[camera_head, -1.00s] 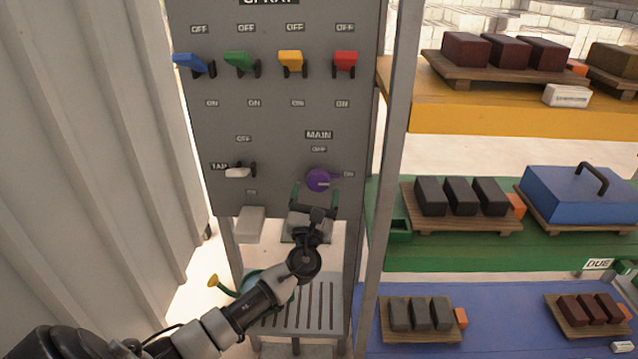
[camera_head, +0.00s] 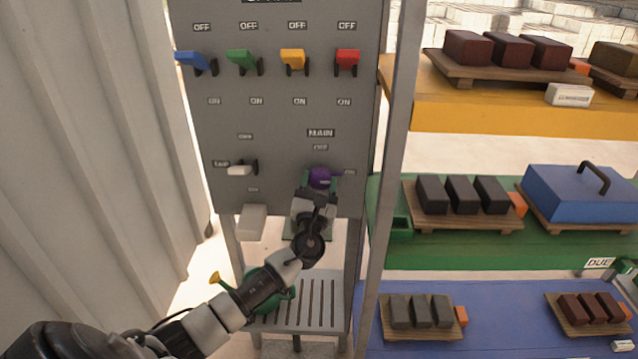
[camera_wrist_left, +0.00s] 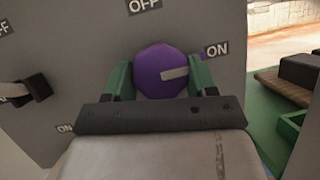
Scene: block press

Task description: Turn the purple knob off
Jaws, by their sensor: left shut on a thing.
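The purple knob (camera_head: 320,178) is on the grey panel (camera_head: 279,112), under the MAIN label. In the left wrist view the knob (camera_wrist_left: 160,72) fills the space between the two green fingers of my left gripper (camera_wrist_left: 161,80). The fingers are shut on the knob's sides. The pale pointer mark on the knob points right, toward the ON label (camera_wrist_left: 216,50). The OFF label (camera_wrist_left: 143,5) is above the knob. In the head view my left gripper (camera_head: 318,186) reaches up to the knob and hides its lower part. My right gripper is not in view.
Blue, green, yellow and red levers (camera_head: 292,60) line the panel's top. A white tap lever (camera_head: 240,170) is left of the knob. A metal post (camera_head: 388,180) and shelves with block trays stand to the right. A green watering can (camera_head: 270,292) is below.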

